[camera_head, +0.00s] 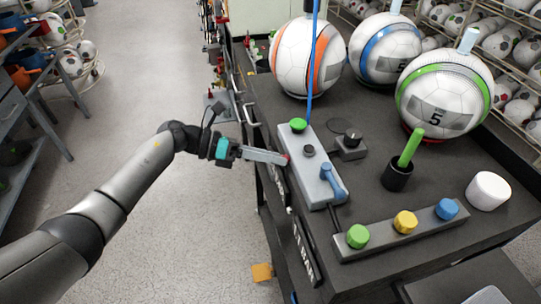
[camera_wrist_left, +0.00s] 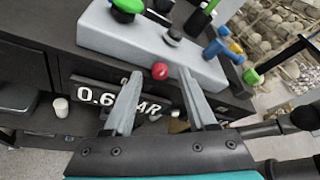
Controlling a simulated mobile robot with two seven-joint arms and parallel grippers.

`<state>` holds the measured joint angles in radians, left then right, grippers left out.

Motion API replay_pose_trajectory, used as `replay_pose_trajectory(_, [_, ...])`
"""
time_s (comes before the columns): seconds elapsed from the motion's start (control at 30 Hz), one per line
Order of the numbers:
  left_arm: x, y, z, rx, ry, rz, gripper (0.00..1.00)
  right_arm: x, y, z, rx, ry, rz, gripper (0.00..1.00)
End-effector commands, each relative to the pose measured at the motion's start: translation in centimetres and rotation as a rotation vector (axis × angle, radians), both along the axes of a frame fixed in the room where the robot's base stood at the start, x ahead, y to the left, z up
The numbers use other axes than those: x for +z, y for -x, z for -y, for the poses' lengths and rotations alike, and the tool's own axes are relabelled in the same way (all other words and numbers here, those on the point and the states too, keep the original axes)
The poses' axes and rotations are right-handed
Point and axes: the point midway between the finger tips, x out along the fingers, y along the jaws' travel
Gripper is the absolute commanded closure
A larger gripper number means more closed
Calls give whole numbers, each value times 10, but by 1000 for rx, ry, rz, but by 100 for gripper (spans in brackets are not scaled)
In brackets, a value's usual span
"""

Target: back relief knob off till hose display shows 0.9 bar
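A small red round knob (camera_wrist_left: 160,71) sits on the front side of a grey control box (camera_wrist_left: 140,33); I take it as the relief knob. In the head view the control box (camera_head: 311,172) lies along the bench's left edge. My left gripper (camera_head: 284,159) reaches its front side. In the left wrist view my left gripper (camera_wrist_left: 162,98) is open, its fingers apart, with the red knob just beyond and between the tips; no contact shows. A display (camera_wrist_left: 108,98) below reads "0.6" and "BAR", partly hidden by a finger. My right gripper is not in view.
The box carries a green button (camera_head: 298,125), a black knob and a blue lever (camera_head: 332,181). A blue hose (camera_head: 314,60) rises behind. Three balls stand at the back. A bar with green, yellow and blue knobs (camera_head: 404,222) lies in front.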

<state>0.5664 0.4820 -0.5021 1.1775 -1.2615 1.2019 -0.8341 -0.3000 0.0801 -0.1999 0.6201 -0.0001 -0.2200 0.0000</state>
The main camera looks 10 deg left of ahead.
Motion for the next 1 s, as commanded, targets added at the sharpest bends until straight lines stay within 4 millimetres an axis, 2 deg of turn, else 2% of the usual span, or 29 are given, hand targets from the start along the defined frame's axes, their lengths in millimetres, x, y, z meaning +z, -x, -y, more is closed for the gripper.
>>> replay_pose_trajectory(0.23, [1, 0, -3, 0, -1, 1, 43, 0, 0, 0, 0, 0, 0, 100])
replay_pose_trajectory(0.37, [4, 2, -16, 2, -2, 1, 43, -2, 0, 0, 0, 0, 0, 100])
replay_pose_trajectory(0.8, [35, 17, -109, 4, -3, 1, 43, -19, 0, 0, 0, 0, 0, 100])
replay_pose_trajectory(1.0, [45, 22, -135, 2, -2, 0, 43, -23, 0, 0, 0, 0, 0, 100])
